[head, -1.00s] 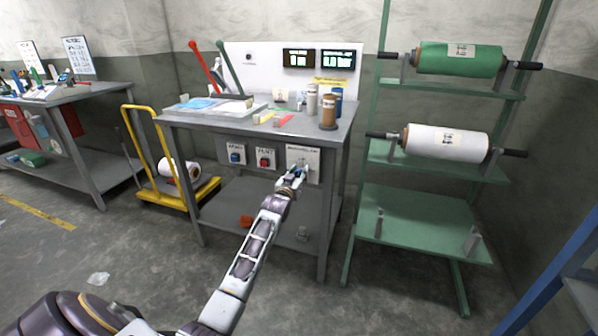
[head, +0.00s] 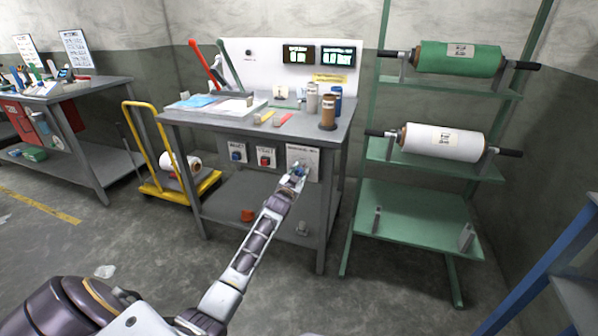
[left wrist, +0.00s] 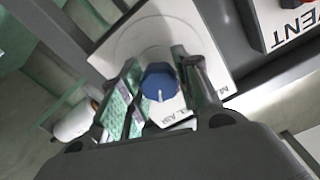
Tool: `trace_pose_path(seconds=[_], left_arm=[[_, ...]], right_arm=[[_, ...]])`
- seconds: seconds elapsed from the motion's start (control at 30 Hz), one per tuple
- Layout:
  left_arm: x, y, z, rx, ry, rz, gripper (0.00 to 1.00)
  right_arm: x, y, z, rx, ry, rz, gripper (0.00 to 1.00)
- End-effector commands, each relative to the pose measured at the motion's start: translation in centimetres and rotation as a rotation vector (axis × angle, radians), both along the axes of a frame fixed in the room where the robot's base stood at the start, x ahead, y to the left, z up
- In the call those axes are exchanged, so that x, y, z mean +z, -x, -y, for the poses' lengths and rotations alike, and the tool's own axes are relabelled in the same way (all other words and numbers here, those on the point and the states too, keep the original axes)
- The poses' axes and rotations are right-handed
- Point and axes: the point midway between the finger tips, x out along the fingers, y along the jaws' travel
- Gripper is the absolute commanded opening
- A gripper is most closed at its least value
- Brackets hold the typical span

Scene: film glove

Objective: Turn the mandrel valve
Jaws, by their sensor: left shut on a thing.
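The mandrel valve is a blue round knob (left wrist: 159,82) with a pale pointer line, on a white labelled plate (left wrist: 205,62). In the head view the plate (head: 304,157) is on the front of the grey workbench, right of two other small panels. My left gripper (head: 298,173) is at this plate and covers most of the knob. In the left wrist view the left gripper (left wrist: 162,90) has one finger on each side of the knob and is shut on it. My right gripper is not in view.
The grey workbench (head: 186,118) carries jars, papers and two levers. A green rack (head: 420,215) with film rolls stands to the right. A yellow cart (head: 150,186) is at the left. The floor in front of the bench is mostly clear.

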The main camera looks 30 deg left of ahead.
Motion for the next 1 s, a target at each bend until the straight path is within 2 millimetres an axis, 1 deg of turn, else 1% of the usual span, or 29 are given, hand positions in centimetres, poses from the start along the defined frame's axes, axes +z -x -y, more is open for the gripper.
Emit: trace_pose_path(seconds=[0.27,0.5,0.7,1.0], left_arm=[[0.1,0.0,0.1,-0.001,-0.186,-0.048,0.08],[0.1,0.0,0.1,-0.001,-0.406,-0.100,0.08],[0.0,0.0,0.1,0.000,-0.591,-0.143,0.08],[-0.1,0.0,0.1,-0.001,-0.832,-0.200,0.08]], right_arm=[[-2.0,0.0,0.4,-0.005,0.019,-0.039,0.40],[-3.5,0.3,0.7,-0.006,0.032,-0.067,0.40],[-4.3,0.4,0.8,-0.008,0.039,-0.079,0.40],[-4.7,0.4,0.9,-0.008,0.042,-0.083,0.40]])
